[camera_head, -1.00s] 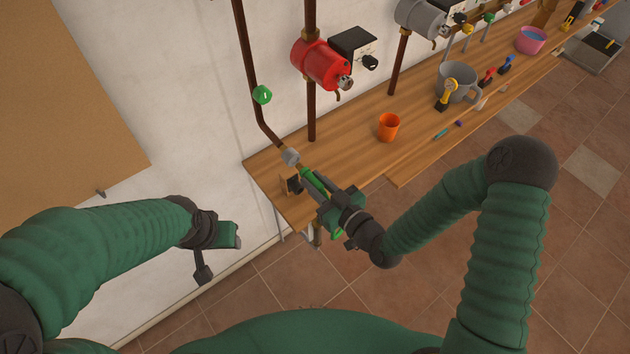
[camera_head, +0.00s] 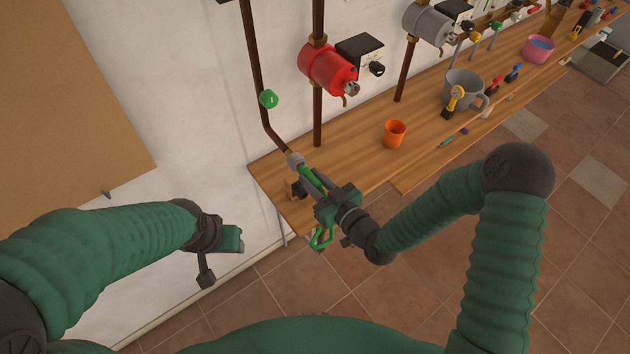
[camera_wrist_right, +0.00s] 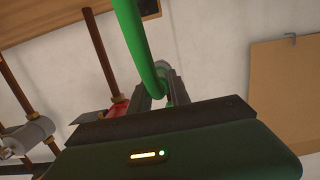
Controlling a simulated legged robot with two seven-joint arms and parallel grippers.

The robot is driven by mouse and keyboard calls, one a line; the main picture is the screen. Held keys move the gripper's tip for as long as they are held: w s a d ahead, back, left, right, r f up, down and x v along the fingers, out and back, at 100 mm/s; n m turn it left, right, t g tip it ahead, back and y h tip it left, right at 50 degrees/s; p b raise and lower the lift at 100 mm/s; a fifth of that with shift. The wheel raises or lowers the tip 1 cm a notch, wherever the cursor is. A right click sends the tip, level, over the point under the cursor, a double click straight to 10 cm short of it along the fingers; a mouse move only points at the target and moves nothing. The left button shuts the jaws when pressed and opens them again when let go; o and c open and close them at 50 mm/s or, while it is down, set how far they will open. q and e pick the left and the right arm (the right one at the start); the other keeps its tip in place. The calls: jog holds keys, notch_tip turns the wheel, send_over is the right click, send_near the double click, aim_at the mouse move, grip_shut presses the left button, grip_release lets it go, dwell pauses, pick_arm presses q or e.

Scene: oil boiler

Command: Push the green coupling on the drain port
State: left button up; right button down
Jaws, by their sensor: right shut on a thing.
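The drain port is the grey fitting (camera_head: 295,160) at the lower end of the bent brown pipe, over the bench's near left end. My right gripper (camera_head: 313,181) is shut on the green coupling (camera_head: 307,172), whose end points at the port and appears to meet it; I cannot tell whether it is seated. In the right wrist view, a green hose (camera_wrist_right: 135,35) runs down to the grey fingers (camera_wrist_right: 165,95), which partly hide the coupling. A green loop (camera_head: 321,240) hangs below the right gripper. My left gripper (camera_head: 230,239) is away to the left, touching nothing; its jaw opening is unclear.
A green round handle (camera_head: 268,99) is on the brown pipe. A red boiler unit (camera_head: 328,69) stands on its pipe behind. An orange cup (camera_head: 395,134) and a grey mug (camera_head: 463,90) stand on the wooden bench (camera_head: 350,150). The floor in front is clear.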

jog(key=shift+w+a, duration=0.25)
jog(key=shift+w, duration=0.1)
jog(key=c, duration=1.1)
grip_release()
jog(key=b+v, duration=0.1)
jog(key=v, duration=0.6)
jog(key=p+v, duration=0.9)
jog(key=shift+s+d, duration=0.25)
jog(key=shift+s, duration=0.05)
jog(key=shift+w, duration=0.1)
jog(key=shift+r, duration=0.1)
